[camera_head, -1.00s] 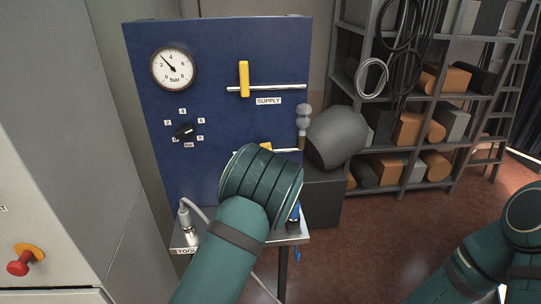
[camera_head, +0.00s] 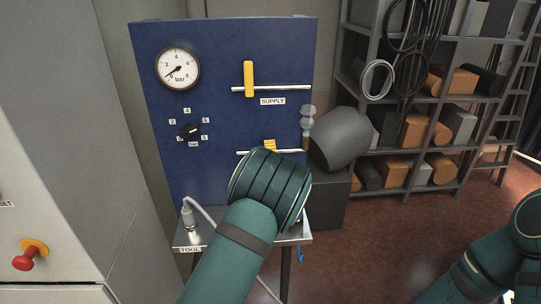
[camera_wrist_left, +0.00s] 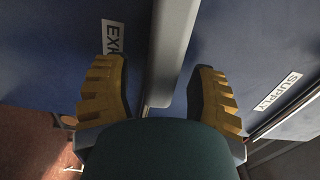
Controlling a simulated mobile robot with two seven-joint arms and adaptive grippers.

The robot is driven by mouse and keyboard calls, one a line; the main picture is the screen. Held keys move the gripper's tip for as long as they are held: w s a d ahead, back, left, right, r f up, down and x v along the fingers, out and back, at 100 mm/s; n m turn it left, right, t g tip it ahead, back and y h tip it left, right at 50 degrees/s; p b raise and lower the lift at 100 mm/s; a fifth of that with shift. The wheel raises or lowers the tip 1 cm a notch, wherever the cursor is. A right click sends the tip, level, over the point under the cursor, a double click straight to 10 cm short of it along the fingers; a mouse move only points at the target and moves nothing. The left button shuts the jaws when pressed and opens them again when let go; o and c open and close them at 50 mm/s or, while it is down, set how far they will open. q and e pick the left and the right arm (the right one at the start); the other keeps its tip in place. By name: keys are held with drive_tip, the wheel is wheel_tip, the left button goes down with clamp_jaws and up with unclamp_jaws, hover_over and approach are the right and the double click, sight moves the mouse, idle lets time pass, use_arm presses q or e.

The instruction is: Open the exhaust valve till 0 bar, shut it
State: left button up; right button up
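The blue valve panel (camera_head: 222,110) carries a round pressure gauge (camera_head: 178,69) whose needle points low left, near the start of its scale. My left gripper (camera_wrist_left: 160,85) is in front of the panel's lower pipe; its two ridged yellow fingers are apart in the left wrist view. A grey bar (camera_wrist_left: 175,45) runs between and beyond them, beside the partly hidden exhaust label (camera_wrist_left: 113,38). In the head view my left wrist covers most of this spot, and only a striped yellow piece shows above it. My right gripper is out of the picture.
The yellow supply handle (camera_head: 249,79) stands upright across the upper pipe. A black selector knob (camera_head: 189,131) sits below the gauge. A small metal shelf (camera_head: 187,241) juts out beneath the panel. A red button (camera_head: 24,263) is at left, a loaded rack (camera_head: 410,150) at right.

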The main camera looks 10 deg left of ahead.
use_arm(q)
drive_tip(key=v, duration=1.2)
